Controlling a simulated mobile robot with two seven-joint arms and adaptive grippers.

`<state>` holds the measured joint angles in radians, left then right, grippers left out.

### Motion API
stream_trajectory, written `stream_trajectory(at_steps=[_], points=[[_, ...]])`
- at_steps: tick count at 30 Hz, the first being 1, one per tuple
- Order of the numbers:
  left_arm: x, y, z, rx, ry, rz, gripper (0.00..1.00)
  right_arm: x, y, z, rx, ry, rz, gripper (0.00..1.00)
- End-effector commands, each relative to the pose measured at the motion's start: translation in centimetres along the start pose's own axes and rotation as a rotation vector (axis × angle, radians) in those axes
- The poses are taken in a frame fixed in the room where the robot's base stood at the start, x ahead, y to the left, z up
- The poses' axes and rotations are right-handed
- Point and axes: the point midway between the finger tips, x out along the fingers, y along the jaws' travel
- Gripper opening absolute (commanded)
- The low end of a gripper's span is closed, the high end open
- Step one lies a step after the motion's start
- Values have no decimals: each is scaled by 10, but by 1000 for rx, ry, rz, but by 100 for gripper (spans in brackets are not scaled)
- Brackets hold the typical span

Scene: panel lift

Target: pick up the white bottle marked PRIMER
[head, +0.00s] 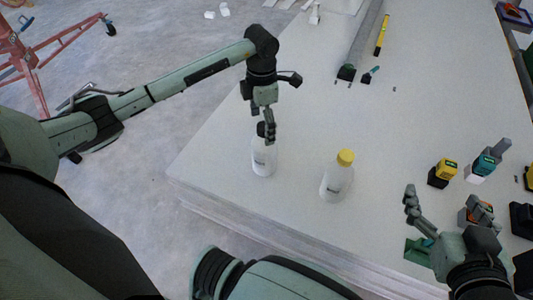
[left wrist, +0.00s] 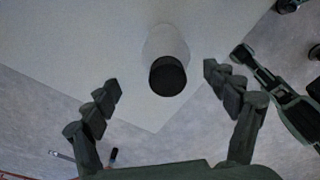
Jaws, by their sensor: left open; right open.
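A white bottle with a black cap (head: 264,161) stands upright near the left edge of the table. A second white bottle with a yellow cap (head: 336,182) stands upright to its right. The small print on both is too small to read, so I cannot tell which is marked PRIMER. My left gripper (head: 268,132) is open just above the black-capped bottle and hides part of its cap. In the left wrist view the black cap (left wrist: 167,77) lies between the two spread fingers, with the pale bottle body behind it. My right gripper (head: 445,208) is open and empty at the lower right.
The white table (head: 300,100) is clear around the two bottles. Yellow (head: 446,168) and teal (head: 485,164) tools stand at the right, near my right gripper. A long grey bar (head: 362,40) and a yellow level (head: 382,36) lie at the back. A red frame (head: 60,50) stands on the floor.

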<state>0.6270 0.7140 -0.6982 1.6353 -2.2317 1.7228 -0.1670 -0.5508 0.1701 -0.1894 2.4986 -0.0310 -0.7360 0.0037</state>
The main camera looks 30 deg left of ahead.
Motion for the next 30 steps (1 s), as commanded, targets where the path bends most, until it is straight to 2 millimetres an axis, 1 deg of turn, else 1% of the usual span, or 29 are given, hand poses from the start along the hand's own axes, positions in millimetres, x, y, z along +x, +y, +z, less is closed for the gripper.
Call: stream_trajectory(at_steps=[1, 4, 8, 12, 15, 20, 21, 30], points=[[7, -2, 0, 0, 0, -4, 86, 0, -1, -2, 1, 11, -3, 84], [19, -5, 0, -1, -1, -4, 86, 1, -3, -6, 3, 31, -6, 84], [40, -11, 0, 0, -1, -7, 86, 1, -6, -13, 6, 63, -14, 84], [55, -9, 1, -2, -3, -4, 86, 1, -11, -23, 11, 110, -24, 84], [58, -9, 1, 0, -4, -4, 86, 1, -12, -26, 12, 123, -26, 84], [58, -9, 1, 0, -4, -3, 86, 1, -12, -26, 12, 124, -26, 84], [58, -9, 1, 0, -4, -3, 84, 1, -12, -26, 12, 124, -26, 84], [58, -9, 1, 0, -4, -3, 47, 0, -12, -26, 12, 123, -26, 84]])
